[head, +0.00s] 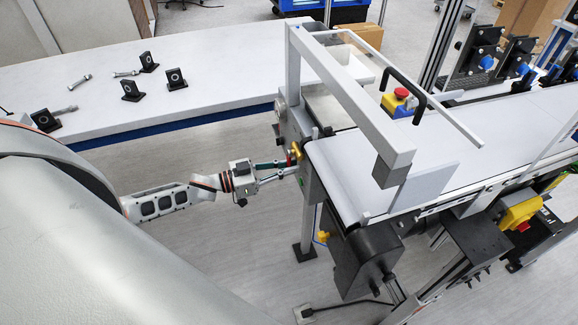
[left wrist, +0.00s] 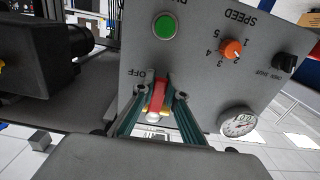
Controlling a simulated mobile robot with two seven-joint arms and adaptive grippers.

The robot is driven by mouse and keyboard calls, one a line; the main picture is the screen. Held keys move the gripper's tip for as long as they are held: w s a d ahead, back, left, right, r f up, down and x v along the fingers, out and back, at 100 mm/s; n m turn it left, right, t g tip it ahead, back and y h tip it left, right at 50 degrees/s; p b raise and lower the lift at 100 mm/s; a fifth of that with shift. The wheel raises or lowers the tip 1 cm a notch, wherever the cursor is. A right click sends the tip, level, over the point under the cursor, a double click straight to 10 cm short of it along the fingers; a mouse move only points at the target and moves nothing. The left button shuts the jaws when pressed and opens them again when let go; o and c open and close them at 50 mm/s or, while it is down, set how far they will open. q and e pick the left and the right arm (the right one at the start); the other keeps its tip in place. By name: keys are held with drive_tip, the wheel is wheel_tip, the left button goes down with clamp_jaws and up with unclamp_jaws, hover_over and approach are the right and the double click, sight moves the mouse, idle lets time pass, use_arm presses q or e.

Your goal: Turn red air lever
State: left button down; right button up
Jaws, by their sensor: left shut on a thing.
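The red air lever (left wrist: 158,95) shows in the left wrist view on the lower part of a grey control panel (left wrist: 200,80), beside the printed word OFF. A brass and white fitting (left wrist: 153,116) is just below it. My left gripper (left wrist: 160,92) has a finger on each side of the lever and is shut on it. The fingers hide part of the lever. In the head view my left gripper (head: 290,164) reaches from the left to the panel at the conveyor's end. My right gripper is not in view.
The panel carries a green button (left wrist: 165,26), an orange speed knob (left wrist: 231,49), a black knob (left wrist: 285,63) and a gauge (left wrist: 237,122). The conveyor belt (head: 400,170) lies to the right. A white table (head: 215,70) with black brackets stands behind my left arm.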

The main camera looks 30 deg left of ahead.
use_arm(q)
drive_tip(key=c, duration=2)
unclamp_jaws()
drive_tip(key=shift+s+a, duration=0.1)
drive_tip(key=shift+s, duration=0.05)
drive_tip(key=v, duration=1.1)
drive_tip(key=shift+s+a, duration=0.25)
drive_tip(key=shift+s, duration=0.05)
drive_tip(key=s+d+f+n+g+y, duration=0.1)
drive_tip(key=s+d+f+y, duration=0.2)
drive_tip(key=d, duration=0.3)
drive_tip(key=s+d+f+n+y, duration=0.1)
drive_tip(key=s+d+f+y, duration=0.2)
drive_tip(key=s+d+f, duration=0.2)
drive_tip(key=s+d+f+n+g+y, duration=0.1)
drive_tip(key=s+d+f+y, duration=0.2)
drive_tip(key=d, duration=0.5)
drive_tip(key=shift+s+f+n+g, duration=0.2)
drive_tip(key=shift+s+f, duration=0.15)
drive_tip(key=shift+f, duration=0.3)
drive_tip(key=shift+s+f+n+g, duration=0.1)
drive_tip(key=shift+s+f+n, duration=0.15)
drive_tip(key=shift+f, duration=0.4)
